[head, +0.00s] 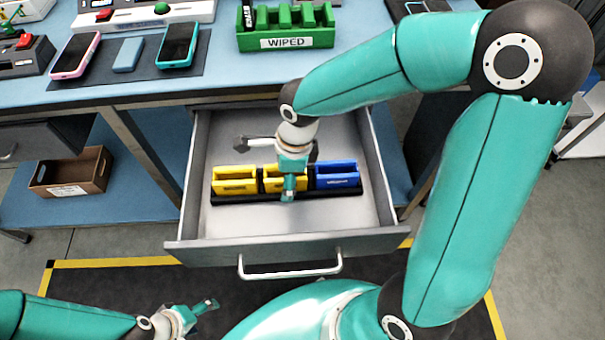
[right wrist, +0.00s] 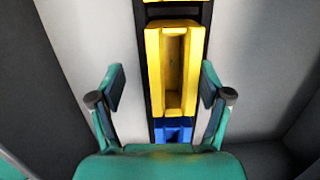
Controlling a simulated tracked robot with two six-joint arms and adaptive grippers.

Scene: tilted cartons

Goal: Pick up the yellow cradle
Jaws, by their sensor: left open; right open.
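Two yellow cradles and a blue cradle (head: 338,174) sit in a row on a black rail (head: 240,199) in the open drawer. The left yellow cradle (head: 234,180) is clear of my grippers; the middle yellow cradle (head: 268,184) is partly hidden by my right gripper (head: 289,187). In the right wrist view, this middle yellow cradle (right wrist: 174,104) is upright in its rail between the open, empty fingers of my right gripper (right wrist: 163,84), with gaps on both sides. My left gripper (head: 208,305) is open and empty at the lower left, away from the drawer.
The drawer (head: 205,225) has grey walls and a front handle. On the blue table above stand a green WIPED rack (head: 290,42) and a dark mat with two phones (head: 75,55), (head: 177,45). A brown box (head: 70,172) stands on the lower shelf at left.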

